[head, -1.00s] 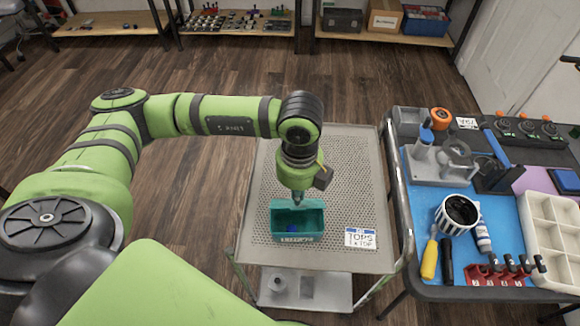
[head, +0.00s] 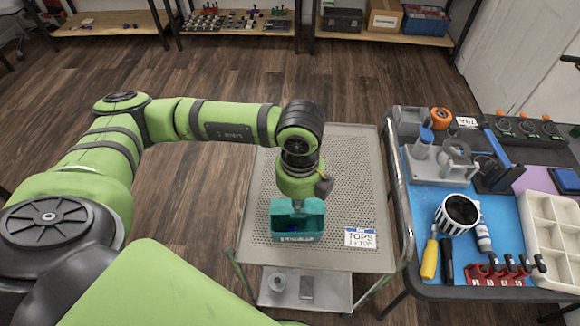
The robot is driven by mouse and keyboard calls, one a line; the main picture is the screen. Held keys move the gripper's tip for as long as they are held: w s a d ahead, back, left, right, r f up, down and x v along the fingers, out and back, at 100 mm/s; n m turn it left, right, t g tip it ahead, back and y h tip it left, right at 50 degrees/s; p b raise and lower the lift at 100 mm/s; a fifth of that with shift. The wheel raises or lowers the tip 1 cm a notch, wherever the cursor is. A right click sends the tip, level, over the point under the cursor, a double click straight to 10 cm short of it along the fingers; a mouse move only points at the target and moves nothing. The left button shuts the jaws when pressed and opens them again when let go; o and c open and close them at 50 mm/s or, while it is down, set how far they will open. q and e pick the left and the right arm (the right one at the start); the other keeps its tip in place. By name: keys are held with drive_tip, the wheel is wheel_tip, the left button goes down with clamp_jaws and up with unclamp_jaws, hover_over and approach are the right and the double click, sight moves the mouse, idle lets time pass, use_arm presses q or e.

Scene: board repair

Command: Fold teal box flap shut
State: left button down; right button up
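The teal box (head: 276,236) stands open at the top on the perforated grey cart top (head: 345,190), with a printed label on its front. Its raised back wall or flap (head: 281,207) shows behind the opening; I cannot tell exactly how the flap is hinged. My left gripper (head: 298,212) points down over the middle of the box, with its tips at or inside the opening. The fingers are small and dark, so neither their opening nor contact with the box is clear. The gripper partly hides the box's back and inside. My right gripper is out of view.
A white and blue sign card (head: 360,238) lies right of the box. A workbench with a blue mat (head: 455,262) stands to the right, holding a striped cup (head: 458,213), a yellow-handled screwdriver (head: 430,258) and a white tray (head: 549,238). The cart's back half is clear.

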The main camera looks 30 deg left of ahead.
use_arm(q)
drive_tip(key=shift+f+b, duration=2)
drive_tip(key=shift+f, duration=0.15)
drive_tip(key=shift+r, duration=0.1)
drive_tip(key=shift+r+p, duration=3.2)
drive_tip(key=shift+r, duration=1.3)
drive_tip(key=shift+s+f, duration=0.1)
